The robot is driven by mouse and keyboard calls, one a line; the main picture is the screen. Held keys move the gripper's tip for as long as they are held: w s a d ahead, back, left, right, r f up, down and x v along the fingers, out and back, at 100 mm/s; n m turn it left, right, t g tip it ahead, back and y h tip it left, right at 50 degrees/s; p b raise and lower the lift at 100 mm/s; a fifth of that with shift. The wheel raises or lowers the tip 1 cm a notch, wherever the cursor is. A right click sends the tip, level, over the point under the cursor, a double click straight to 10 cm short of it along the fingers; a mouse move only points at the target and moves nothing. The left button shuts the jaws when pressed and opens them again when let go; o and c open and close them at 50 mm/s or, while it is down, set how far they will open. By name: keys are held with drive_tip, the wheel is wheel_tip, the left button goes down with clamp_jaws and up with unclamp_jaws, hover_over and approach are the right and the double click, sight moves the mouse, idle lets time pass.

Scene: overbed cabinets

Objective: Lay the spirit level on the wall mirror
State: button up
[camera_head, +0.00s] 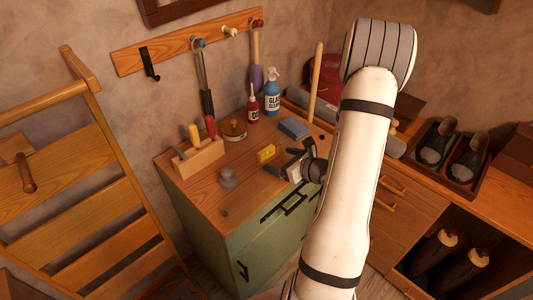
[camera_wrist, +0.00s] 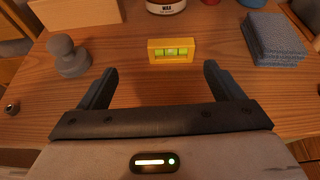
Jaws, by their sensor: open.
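The spirit level (camera_head: 266,153) is a small yellow block with green vials, lying on the wooden top of the green cabinet. In the wrist view the spirit level (camera_wrist: 171,51) is just beyond my fingertips, slightly right of the middle of the gap. My gripper (camera_head: 281,162) is open and empty, low over the cabinet's front part; its two dark fingers also show in the wrist view (camera_wrist: 160,69). No wall mirror can be made out for sure; a dark wooden frame (camera_head: 172,13) on the wall is cut off by the top edge.
A blue folded cloth (camera_head: 294,127) lies behind the level, and a grey knobbed weight (camera_head: 229,177) stands to its left. A tool block (camera_head: 199,157), round tin (camera_head: 234,130), red bottle (camera_head: 253,108) and blue spray bottle (camera_head: 272,94) stand farther back. A wooden ladder (camera_head: 95,185) leans at left.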

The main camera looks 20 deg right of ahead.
sight(268, 152)
drive_tip(key=shift+w+d+f+m, duration=0.2)
drive_tip(key=shift+d+f+m, duration=0.1)
drive_tip(key=shift+f, duration=0.05)
drive_tip(key=x, duration=0.2)
drive_tip(key=p+x, duration=0.1)
drive_tip(key=x, duration=0.1)
drive_tip(key=r+p+x, duration=0.1)
drive_tip(key=x, duration=0.1)
drive_tip(key=shift+w+d+f, duration=0.1)
drive_tip(key=shift+w+d, duration=0.15)
drive_tip(key=shift+w, duration=0.25)
drive_tip(key=shift+w+a+f+p, duration=0.1)
drive_tip(key=shift+w+f+p, duration=0.2)
drive_tip(key=shift+w, duration=0.15)
drive_tip(key=c, duration=1.1)
